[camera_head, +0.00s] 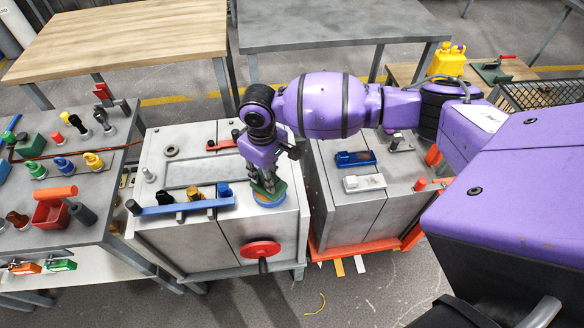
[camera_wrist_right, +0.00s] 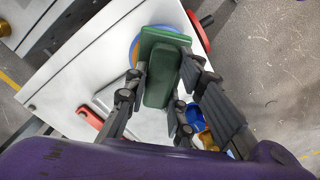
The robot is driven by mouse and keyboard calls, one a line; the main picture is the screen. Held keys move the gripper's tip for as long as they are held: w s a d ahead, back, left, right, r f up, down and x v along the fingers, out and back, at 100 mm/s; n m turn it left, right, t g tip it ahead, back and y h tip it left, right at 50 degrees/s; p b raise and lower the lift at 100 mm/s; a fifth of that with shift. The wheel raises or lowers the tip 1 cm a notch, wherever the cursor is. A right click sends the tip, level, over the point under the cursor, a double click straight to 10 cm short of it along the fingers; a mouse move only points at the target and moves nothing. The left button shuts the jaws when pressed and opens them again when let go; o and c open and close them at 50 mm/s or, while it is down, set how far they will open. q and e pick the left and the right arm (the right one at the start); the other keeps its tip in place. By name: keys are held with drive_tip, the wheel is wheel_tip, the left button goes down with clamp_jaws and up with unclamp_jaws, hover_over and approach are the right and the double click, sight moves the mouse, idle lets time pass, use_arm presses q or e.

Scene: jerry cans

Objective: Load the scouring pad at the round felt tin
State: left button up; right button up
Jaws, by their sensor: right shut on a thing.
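The green scouring pad (camera_wrist_right: 160,78) is between the fingers of my right gripper (camera_wrist_right: 158,98) in the right wrist view. My right gripper (camera_head: 262,172) is shut on it and points down over the front right of the grey cabinet in the head view. The pad (camera_head: 267,187) is directly over the round felt tin (camera_head: 270,202), which shows an orange and blue rim. The tin (camera_wrist_right: 134,48) is partly hidden behind the pad in the wrist view. I cannot tell whether pad and tin touch. My left gripper is not in view.
A blue bar with knobs (camera_head: 165,209) lies left of the tin on the grey cabinet (camera_head: 215,245). A red handwheel (camera_head: 261,249) sticks out of its front. A second cabinet (camera_head: 350,210) stands to the right, and a cluttered bench (camera_head: 100,180) to the left.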

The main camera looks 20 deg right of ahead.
drive_tip(key=shift+f, duration=0.25)
idle(0.3)
idle(0.4)
idle(0.5)
drive_tip(key=shift+f, duration=0.1)
idle(0.5)
drive_tip(key=shift+f, duration=0.1)
idle(0.9)
